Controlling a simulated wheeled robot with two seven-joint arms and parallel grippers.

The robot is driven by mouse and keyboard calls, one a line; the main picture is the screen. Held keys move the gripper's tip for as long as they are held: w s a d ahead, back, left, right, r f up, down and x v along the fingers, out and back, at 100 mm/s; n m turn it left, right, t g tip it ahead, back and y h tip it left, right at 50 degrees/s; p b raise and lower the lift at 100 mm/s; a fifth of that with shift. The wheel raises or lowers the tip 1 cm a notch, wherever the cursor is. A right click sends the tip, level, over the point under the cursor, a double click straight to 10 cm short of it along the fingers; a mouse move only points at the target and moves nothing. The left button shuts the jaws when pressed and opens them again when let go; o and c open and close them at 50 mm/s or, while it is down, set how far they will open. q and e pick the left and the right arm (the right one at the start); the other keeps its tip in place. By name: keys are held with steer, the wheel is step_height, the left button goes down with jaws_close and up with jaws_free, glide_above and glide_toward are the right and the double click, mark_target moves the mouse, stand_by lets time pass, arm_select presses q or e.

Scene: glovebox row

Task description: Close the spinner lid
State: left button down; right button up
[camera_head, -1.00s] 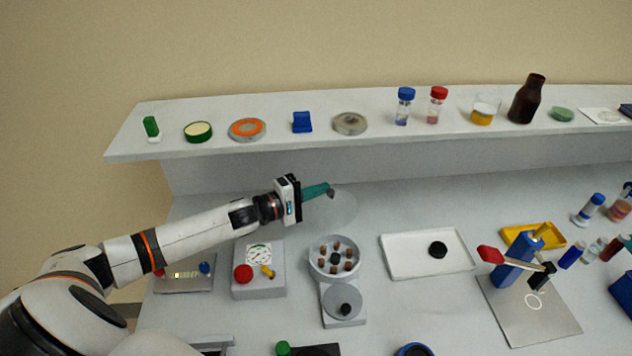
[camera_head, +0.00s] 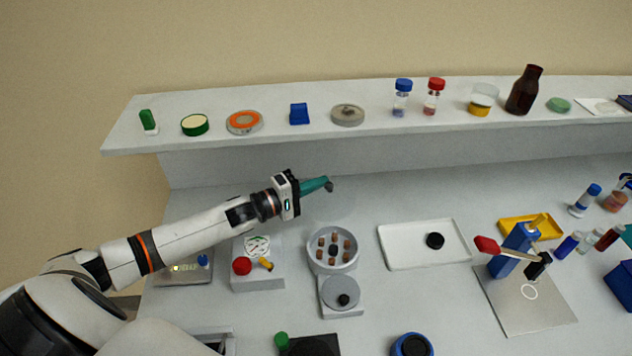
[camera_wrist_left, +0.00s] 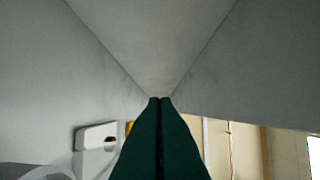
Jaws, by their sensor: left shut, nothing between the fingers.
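The spinner (camera_head: 325,263) is a round grey bowl with several brown tubes in a ring, on a grey base with a black-knobbed disc in front. Its lid (camera_head: 328,211) is a faint, see-through disc raised at the back of the bowl, so it stands open. My left gripper (camera_head: 331,186) has teal fingers that are shut and empty. Its tips are by the lid's upper edge; I cannot tell whether they touch it. In the left wrist view the shut fingers (camera_wrist_left: 160,100) point at a bare grey surface. My right gripper is not in view.
A box with a gauge and red button (camera_head: 242,266) stands left of the spinner. A white tray (camera_head: 395,260) lies to the right. A long shelf (camera_head: 270,140) with jars and vials runs along the back, above and behind my left gripper.

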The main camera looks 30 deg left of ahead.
mark_target(338, 187)
arm_select(q)
steer(key=s+d+m, duration=0.1)
steer(key=s+m+t, duration=0.1)
steer(key=shift+s+d+r+m+h, duration=0.1)
steer(key=shift+d+r+m+h, duration=0.2)
steer(key=shift+d, duration=0.05)
steer(key=s+m, duration=0.1)
steer(key=d+m+h, duration=0.1)
steer(key=shift+s+d+m, duration=0.15)
steer(key=shift+s+m, duration=0.15)
steer(key=shift+s, duration=0.05)
steer(key=shift+s+d+f+m+t+h, duration=0.15)
steer(key=shift+s+d+m+t+h, duration=0.15)
steer(key=shift+s+d+m, duration=0.5)
steer(key=shift+s+a, duration=0.1)
steer(key=shift+s, duration=0.05)
